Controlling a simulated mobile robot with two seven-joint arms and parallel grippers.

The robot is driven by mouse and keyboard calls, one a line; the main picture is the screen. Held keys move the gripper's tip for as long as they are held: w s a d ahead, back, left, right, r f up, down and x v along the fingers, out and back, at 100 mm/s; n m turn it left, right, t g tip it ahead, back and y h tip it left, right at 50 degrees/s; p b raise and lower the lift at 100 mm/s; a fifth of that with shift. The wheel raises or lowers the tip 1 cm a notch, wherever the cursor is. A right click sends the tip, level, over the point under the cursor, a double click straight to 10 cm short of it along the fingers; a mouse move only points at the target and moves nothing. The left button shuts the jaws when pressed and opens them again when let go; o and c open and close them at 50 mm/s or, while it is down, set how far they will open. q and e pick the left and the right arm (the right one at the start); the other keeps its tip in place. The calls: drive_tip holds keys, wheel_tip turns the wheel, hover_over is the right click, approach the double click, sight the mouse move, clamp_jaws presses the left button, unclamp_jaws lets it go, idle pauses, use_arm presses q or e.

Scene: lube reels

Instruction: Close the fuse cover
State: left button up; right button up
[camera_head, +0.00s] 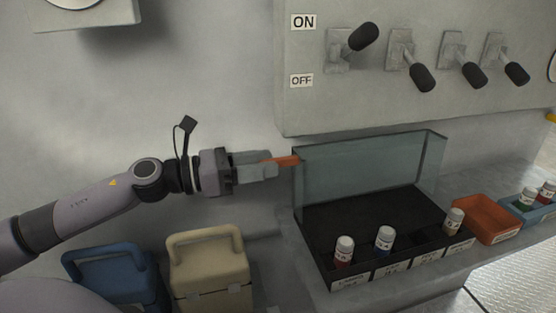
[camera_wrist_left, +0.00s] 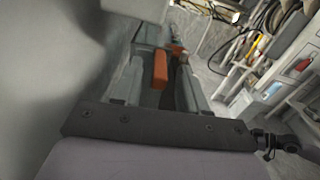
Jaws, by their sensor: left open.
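The clear bluish fuse cover (camera_head: 370,170) stands raised at the back of a black tray (camera_head: 385,222), leaving the tray uncovered from above. My left gripper (camera_head: 277,164) is at the cover's upper left edge, pointing right, with its jaws open. An orange piece (camera_head: 286,160) shows at its fingertips and reaches toward the cover's corner; I cannot tell whether it belongs to the finger or the cover. In the left wrist view this orange piece (camera_wrist_left: 160,70) sits between the two fingers (camera_wrist_left: 168,78). My right gripper is not in view.
Small white-capped bottles (camera_head: 385,238) stand in the tray's front slots. An orange bin (camera_head: 485,218) and a blue bin (camera_head: 520,212) are on the right. A lever panel (camera_head: 430,95) hangs above. Blue (camera_head: 112,275) and cream (camera_head: 208,268) boxes stand below my left arm.

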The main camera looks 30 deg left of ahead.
sight(299, 158)
use_arm(q)
drive_tip(key=shift+p+x, duration=0.5)
drive_tip(key=shift+x, duration=1.25)
clamp_jaws()
